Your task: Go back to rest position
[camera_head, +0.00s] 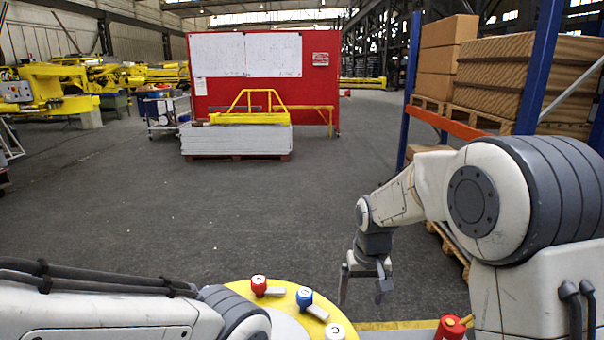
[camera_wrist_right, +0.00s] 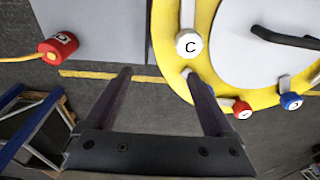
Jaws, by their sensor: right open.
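My right gripper (camera_head: 363,288) hangs downward in front of my right arm, to the right of the yellow-rimmed round platform (camera_head: 240,288). Its two fingers are apart, and nothing shows between them in the right wrist view (camera_wrist_right: 158,75). My left arm (camera_head: 110,310) reaches in low from the left; its gripper is out of the picture.
A red knob (camera_head: 258,285), a blue knob (camera_head: 304,296) and a white "C" knob (camera_head: 334,331) sit on the platform's rim. A shelf rack (camera_head: 540,68) stands right.

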